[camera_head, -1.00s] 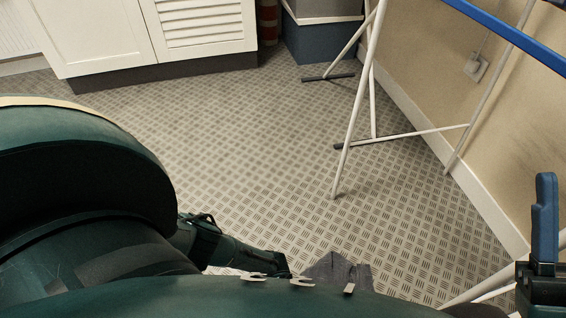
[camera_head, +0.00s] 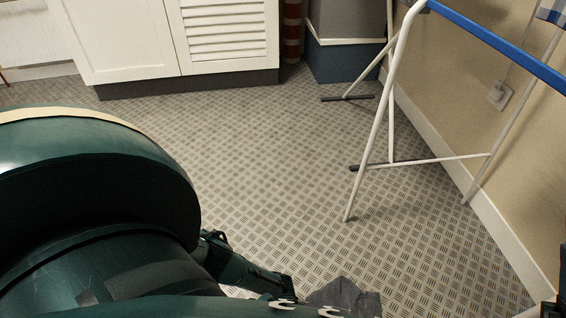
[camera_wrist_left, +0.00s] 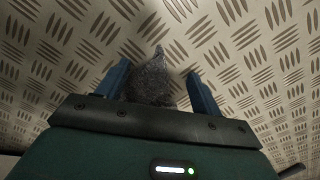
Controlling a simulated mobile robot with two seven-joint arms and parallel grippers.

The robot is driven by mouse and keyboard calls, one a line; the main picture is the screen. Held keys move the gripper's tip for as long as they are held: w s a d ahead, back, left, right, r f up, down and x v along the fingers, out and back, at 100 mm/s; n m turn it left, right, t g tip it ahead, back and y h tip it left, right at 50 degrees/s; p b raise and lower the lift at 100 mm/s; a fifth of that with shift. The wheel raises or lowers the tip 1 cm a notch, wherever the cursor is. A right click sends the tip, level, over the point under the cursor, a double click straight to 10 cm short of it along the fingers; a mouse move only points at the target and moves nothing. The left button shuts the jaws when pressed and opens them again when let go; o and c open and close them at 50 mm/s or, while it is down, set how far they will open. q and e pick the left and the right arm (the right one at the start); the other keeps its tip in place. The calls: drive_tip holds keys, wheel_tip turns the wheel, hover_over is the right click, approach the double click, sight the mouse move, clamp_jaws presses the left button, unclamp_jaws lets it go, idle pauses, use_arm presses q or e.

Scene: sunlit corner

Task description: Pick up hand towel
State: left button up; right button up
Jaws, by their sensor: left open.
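A dark grey cloth, which looks like the hand towel (camera_head: 346,297), lies on the floor at the bottom of the head view, its lower part cut off by my own arm and the frame edge. In the left wrist view the grey towel (camera_wrist_left: 152,80) is bunched up between the two blue fingers of my left gripper (camera_wrist_left: 160,85). These fingers are apart, with gaps beside the cloth. In the head view the left fingers are mostly hidden. Only a dark scrap of what seems to be my right gripper shows in the bottom right corner; its fingers cannot be made out.
A white drying rack (camera_head: 383,120) with a blue top rail (camera_head: 490,40) stands at the right near the wall. A white cabinet (camera_head: 125,40) and a grey-blue bin (camera_head: 345,45) are at the back. The patterned floor (camera_head: 270,180) between is clear.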

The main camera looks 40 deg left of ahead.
use_arm(q)
drive_tip(key=shift+s+d+f, duration=0.15)
drive_tip(key=shift+s+d, duration=0.05)
drive_tip(key=shift+s, duration=0.15)
drive_tip(key=c, duration=0.4)
